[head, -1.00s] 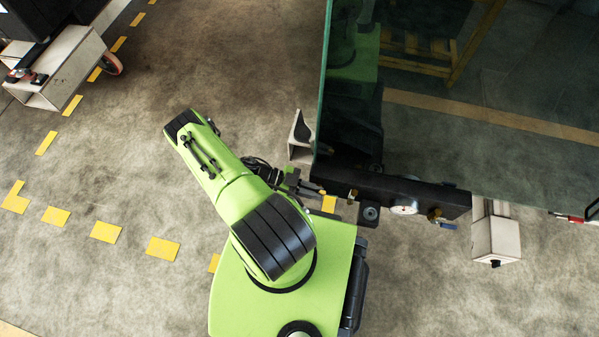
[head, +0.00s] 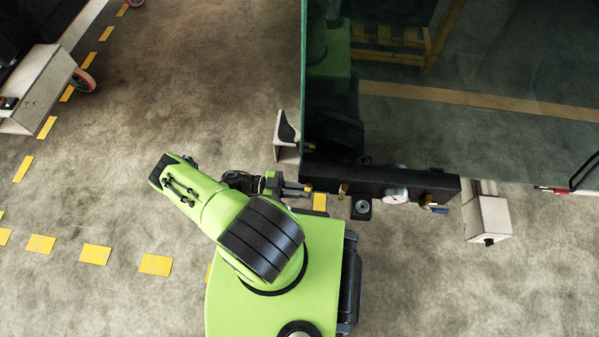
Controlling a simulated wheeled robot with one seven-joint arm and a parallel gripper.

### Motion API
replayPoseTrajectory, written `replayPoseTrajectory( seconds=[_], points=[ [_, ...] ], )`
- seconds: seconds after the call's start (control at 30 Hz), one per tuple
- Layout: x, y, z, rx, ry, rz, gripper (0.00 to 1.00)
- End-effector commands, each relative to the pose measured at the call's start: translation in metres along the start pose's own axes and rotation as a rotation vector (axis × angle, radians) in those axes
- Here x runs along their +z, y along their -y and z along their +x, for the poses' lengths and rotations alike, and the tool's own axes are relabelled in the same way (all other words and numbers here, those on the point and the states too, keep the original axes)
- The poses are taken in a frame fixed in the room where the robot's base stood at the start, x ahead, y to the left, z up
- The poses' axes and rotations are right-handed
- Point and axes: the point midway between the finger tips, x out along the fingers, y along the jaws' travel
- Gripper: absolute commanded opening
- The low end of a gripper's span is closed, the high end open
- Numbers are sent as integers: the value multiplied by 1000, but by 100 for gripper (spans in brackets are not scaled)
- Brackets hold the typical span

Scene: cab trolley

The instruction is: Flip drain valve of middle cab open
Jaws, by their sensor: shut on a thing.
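The cab (head: 470,130) with dark glass panels fills the upper right of the head view. A black bar (head: 400,182) runs along its lower edge, with a round white gauge (head: 395,196), a brass fitting (head: 343,190) and a blue-handled valve (head: 437,209) to the right. My gripper (head: 304,189) is at the left end of this bar, its fingers pointing right. It is shut on a small brass-coloured valve part there, mostly hidden between the fingers. I cannot tell how far the valve is turned.
A grey block-shaped foot (head: 487,218) sticks out right of the bar, and another light bracket (head: 286,140) stands left of the cab. A trolley (head: 40,85) with a caster wheel is at the upper left. The floor between is clear, with yellow dashes.

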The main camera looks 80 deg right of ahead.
Motion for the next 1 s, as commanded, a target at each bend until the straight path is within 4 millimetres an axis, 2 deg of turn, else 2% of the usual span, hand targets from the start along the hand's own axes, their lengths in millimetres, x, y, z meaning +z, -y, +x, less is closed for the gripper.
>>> replayPoseTrajectory(
  seconds=[0.03,0.07,0.2,0.23,0.67,0.77,1.0],
  points=[
    [-1,0,0,-1,-2,3,0],
    [-1,0,0,-1,-1,2,16],
    [0,0,0,-1,-1,1,37],
    [0,0,0,-1,0,1,38],
    [0,0,-3,-2,1,0,38],
    [1,1,-17,-6,3,2,38],
    [1,0,-83,-11,3,3,38]
  ],
)
